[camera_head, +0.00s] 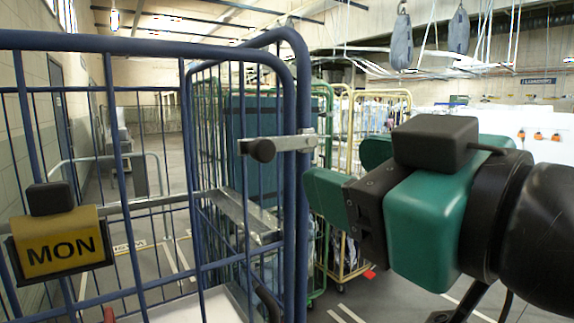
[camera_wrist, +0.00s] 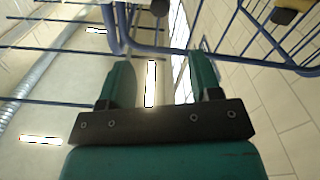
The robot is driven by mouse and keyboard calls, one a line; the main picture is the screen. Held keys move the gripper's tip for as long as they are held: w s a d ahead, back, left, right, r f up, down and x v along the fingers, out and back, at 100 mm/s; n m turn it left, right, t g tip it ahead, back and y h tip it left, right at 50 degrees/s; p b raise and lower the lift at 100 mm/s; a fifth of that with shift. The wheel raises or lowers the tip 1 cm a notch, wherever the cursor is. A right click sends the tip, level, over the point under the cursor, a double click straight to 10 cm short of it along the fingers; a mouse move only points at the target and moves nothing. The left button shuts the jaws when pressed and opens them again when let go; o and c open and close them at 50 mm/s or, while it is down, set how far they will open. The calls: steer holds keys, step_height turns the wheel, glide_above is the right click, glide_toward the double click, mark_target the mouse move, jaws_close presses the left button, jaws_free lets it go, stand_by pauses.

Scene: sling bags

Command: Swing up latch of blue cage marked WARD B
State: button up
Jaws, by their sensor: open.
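A blue tube-frame cage (camera_head: 150,44) fills the left and middle of the head view. A yellow tag (camera_head: 62,242) on it reads MON; I see no WARD B marking. A metal latch bar (camera_head: 290,144) with a black knob (camera_head: 262,150) lies about level across the upright blue posts. My gripper (camera_head: 345,174) has teal fingers and is open and empty, to the right of the latch and apart from it. In the wrist view the fingers (camera_wrist: 158,75) stand apart, with blue tubes (camera_wrist: 160,50) beyond the tips and a dark knob-like piece (camera_wrist: 160,7) at the top edge.
Behind stand a green-framed cage (camera_head: 325,100) and a yellow-framed cage (camera_head: 400,94) with laundry. Grey sling bags (camera_head: 402,42) hang overhead at the upper right. A metal shelf (camera_head: 240,212) sits inside the blue cage. Floor shows between the cages and my arm.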

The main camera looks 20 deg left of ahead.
mark_target(266, 148)
steer(key=p+x, duration=0.5)
steer(key=x, duration=0.9)
steer(key=shift+r+p, duration=0.2)
steer(key=shift+p, duration=0.2)
steer(key=shift+w+a+f, duration=0.15)
steer(key=shift+w+a, duration=0.2)
steer(key=shift+a, duration=0.15)
jaws_close()
